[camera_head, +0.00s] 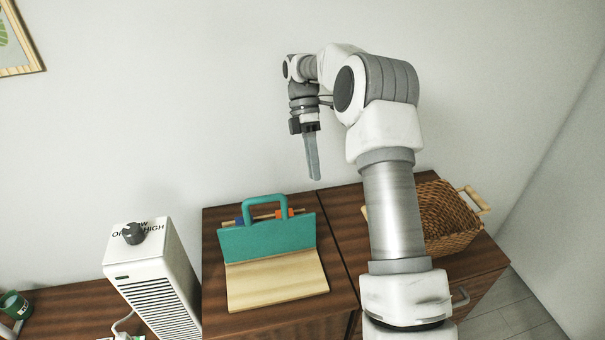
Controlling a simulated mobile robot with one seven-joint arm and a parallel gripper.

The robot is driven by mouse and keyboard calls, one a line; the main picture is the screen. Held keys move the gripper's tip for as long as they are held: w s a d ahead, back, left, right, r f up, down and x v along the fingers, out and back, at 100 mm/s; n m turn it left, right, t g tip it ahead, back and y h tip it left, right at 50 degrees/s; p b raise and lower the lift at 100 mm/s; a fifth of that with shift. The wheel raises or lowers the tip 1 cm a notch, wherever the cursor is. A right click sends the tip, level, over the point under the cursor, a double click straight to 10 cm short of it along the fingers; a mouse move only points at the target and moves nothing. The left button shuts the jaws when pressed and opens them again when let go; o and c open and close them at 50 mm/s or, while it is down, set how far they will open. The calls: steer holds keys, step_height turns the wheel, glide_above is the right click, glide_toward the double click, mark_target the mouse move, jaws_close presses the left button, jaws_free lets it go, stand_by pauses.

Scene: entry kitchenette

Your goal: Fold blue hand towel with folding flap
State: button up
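The folding flap (270,241) is a teal panel with a teal loop handle (263,200) on its far edge. It stands tilted up at the back of a pale wooden board (278,283) on the brown cabinet top. The board's visible face is bare. I cannot make out a blue hand towel; small blue and orange pieces show on a rod behind the flap. My gripper (313,176) points down, above and to the right of the handle, apart from it. Its fingers overlap in this view, so their opening is hidden.
A white heater (155,275) with a dark knob stands left of the board. A wicker basket (452,219) with wooden handles sits right, partly behind my arm. A green mug (15,305) is at far left. A wall rises behind the cabinets.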

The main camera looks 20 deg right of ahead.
steer(key=shift+w+d+f, duration=0.1)
steer(key=shift+d+f, duration=0.05)
steer(key=shift+d, duration=0.1)
steer(key=shift+c, duration=1.1)
steer(key=d+f+t+h+p, duration=0.1)
steer(key=d, duration=0.1)
steer(key=w+d+f+m+t+h+p, duration=0.1)
steer(key=d+t, duration=0.1)
steer(key=w+d+f+m+t+h+p, duration=0.1)
steer(key=d+t+h, duration=0.1)
steer(key=shift+w+d+f, duration=0.25)
steer(key=shift+d+f, duration=0.1)
steer(key=shift+f, duration=0.05)
jaws_close()
steer(key=s+a+r+t+y+p, duration=0.3)
steer(key=s+a+t+y+p, duration=0.4)
steer(key=s+a, duration=0.55)
steer(key=w+a+f+t+y+b, duration=0.1)
steer(key=w+a+f, duration=0.4)
steer(key=w+f, duration=0.3)
steer(key=shift+w+a+n, duration=0.15)
steer(key=shift+w+n, duration=0.15)
steer(key=shift+w, duration=0.7)
